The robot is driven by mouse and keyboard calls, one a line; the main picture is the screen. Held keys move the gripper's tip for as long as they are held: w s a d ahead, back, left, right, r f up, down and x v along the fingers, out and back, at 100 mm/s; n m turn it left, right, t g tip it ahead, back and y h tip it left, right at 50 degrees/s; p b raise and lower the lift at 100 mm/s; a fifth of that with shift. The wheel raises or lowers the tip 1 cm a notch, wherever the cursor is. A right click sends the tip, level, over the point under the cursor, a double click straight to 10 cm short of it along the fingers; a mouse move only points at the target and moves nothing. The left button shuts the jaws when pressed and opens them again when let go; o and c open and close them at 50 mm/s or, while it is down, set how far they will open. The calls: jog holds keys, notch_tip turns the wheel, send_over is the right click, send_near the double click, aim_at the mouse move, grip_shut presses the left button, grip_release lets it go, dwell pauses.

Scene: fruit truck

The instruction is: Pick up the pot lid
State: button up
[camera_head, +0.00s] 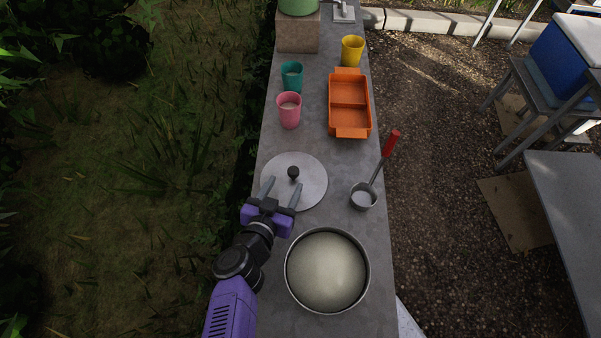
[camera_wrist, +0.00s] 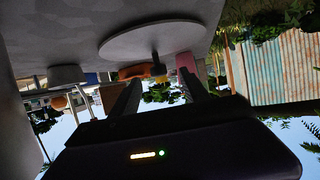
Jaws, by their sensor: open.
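The pot lid (camera_head: 312,172) is a flat grey disc with a small dark knob (camera_head: 293,172) at its middle, lying on the grey counter. In the wrist view, which is turned upside down, the lid (camera_wrist: 150,38) and its knob (camera_wrist: 157,68) show ahead of the fingers. My gripper (camera_head: 282,188) is open and empty, with its two fingers over the near edge of the lid and pointing towards the knob. In the wrist view my gripper (camera_wrist: 160,88) has the knob in line with the gap between its fingertips. I cannot tell how high the fingers are above the lid.
A round pot (camera_head: 366,268) with pale contents stands just nearer on the counter (camera_head: 270,322). A ladle (camera_head: 363,196) with a red handle lies right of the lid. Pink (camera_head: 289,112), teal (camera_head: 292,78) and yellow cups (camera_head: 352,52) and an orange tray (camera_head: 350,132) stand beyond.

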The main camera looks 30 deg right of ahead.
aim_at(292, 177)
jog(key=shift+p+x, duration=0.7)
jog(key=shift+x, duration=2.85)
jog(key=shift+s+f, duration=0.15)
grip_shut()
